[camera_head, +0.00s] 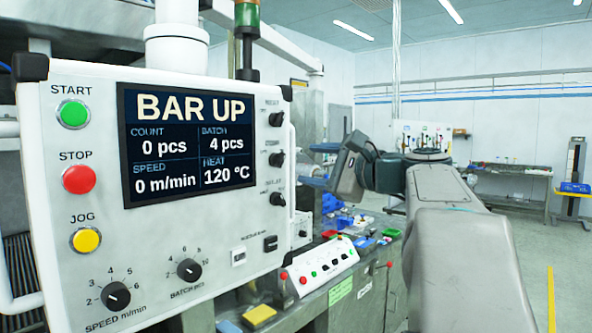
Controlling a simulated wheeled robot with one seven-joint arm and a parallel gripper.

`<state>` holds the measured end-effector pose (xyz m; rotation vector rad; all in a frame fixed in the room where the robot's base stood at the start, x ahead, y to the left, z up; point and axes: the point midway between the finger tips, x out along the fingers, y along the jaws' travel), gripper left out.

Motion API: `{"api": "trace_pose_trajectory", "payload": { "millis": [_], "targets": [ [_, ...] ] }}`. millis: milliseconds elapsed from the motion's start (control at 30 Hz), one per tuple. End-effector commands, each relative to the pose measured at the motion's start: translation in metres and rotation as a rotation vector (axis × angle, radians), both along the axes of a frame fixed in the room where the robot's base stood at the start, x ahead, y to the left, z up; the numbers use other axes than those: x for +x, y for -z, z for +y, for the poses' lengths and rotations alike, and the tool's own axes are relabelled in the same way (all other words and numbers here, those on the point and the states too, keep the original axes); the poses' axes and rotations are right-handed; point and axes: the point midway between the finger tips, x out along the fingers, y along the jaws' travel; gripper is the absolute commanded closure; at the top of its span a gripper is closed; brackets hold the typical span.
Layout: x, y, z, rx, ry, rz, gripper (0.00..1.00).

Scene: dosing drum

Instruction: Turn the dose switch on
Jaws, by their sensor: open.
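A white control panel (210,250) fills the left, with a lit display (188,146) reading BAR UP. Three black rotary switches stand in a column right of the display: an upper one (276,119), a middle one (276,158) and a lower one (277,200). Their labels are too small and slanted to read, so I cannot tell which is the dose switch.
Green, red and yellow buttons (85,239) and two dials (189,270) are on the panel. A sloped button box (322,270) and a bench with coloured parts stand below. A far workbench (510,170) is at the back right. Open floor lies right of my arm.

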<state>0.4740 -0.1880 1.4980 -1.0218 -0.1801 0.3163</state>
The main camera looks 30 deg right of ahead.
Motion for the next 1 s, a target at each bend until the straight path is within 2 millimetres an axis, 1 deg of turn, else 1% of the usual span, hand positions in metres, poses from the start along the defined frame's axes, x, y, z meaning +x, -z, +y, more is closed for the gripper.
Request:
{"api": "trace_pose_trajectory", "payload": {
  "millis": [33,100,200,333,500,1000],
  "targets": [
    [-0.011,0.003,-0.005,0.000,0.004,-0.001,0.48],
    [-0.025,0.002,-0.010,0.000,0.004,0.000,0.48],
    [-0.041,0.002,-0.015,0.000,0.002,0.000,0.48],
    [-0.054,0.001,-0.020,0.000,0.000,0.002,0.48],
    [-0.060,0.001,-0.022,0.002,-0.001,0.001,0.48],
    [-0.060,0.000,-0.022,0.002,-0.001,0.001,0.48]
  ]
}}
